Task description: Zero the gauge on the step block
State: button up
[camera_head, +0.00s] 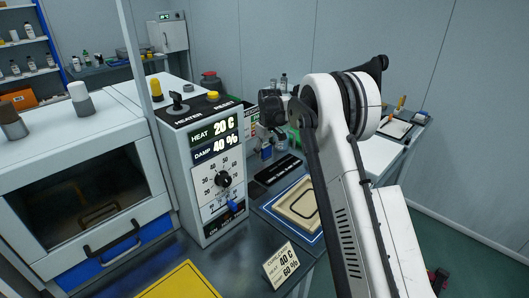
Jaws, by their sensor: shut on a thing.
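My gripper (273,118) is at the end of the white arm, over the dark bench right of the heater panel. It is small and dark here, and my wrist partly covers it. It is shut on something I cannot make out. A small blue item (267,153) shows just below it; I cannot tell whether they touch. No gauge or step block can be clearly identified; they may be the small items there or hidden behind my arm.
A grey control panel (206,180) reads HEAT 20 C and DAMP 40 %. A card (282,265) reads 40 C, 60 %. A windowed chamber (70,200) stands left. A beige framed mat (290,196) lies below my gripper. A clipboard (395,127) lies behind my arm.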

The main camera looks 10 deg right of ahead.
aim_at(263, 174)
jog(key=shift+f+b, duration=0.1)
jog(key=shift+b, duration=0.25)
jog(key=shift+f+b, duration=2.55)
jog(key=shift+f, duration=1.45)
jog(key=shift+s+f+b, duration=0.1)
jog(key=shift+f+b, duration=0.4)
jog(key=shift+r, duration=0.15)
jog(key=shift+r+p, duration=1.45)
jog(key=shift+r, duration=2.45)
